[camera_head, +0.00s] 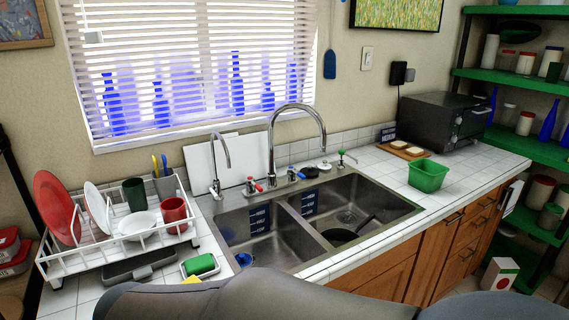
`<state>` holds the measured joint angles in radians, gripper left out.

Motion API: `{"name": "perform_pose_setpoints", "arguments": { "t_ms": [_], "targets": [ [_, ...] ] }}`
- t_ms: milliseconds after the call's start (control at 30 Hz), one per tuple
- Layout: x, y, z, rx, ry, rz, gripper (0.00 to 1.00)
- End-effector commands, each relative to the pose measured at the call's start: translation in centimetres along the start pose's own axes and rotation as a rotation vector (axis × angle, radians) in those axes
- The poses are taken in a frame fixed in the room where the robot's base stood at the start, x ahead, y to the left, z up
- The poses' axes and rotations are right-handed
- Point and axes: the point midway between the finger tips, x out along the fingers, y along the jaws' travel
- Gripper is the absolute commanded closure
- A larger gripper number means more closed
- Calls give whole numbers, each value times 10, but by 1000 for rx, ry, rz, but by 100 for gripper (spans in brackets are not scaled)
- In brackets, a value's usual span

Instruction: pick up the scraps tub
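A green open-topped tub (428,177) stands upright on the white tiled counter, right of the sink. It is the only tub of this kind I see on the counter, and I can read no label on it. I cannot see clearly what is inside it. My grey arm crosses the bottom of the view, well apart from the tub. My gripper is not in view.
A double sink (283,235) with tall faucets lies left of the tub. A board with bread (405,149) and a dark toaster oven (445,120) stand behind it. A full dish rack (107,250) is at left. Clear tile lies right of the tub.

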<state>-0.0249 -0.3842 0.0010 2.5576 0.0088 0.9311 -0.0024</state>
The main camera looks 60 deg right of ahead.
Motion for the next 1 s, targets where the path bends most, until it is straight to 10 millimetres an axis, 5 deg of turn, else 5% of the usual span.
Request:
{"name": "perform_pose_setpoints", "arguments": {
  "t_ms": [467,600,1000],
  "targets": [
    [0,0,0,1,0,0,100],
    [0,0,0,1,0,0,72],
    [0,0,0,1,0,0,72]
  ]
}}
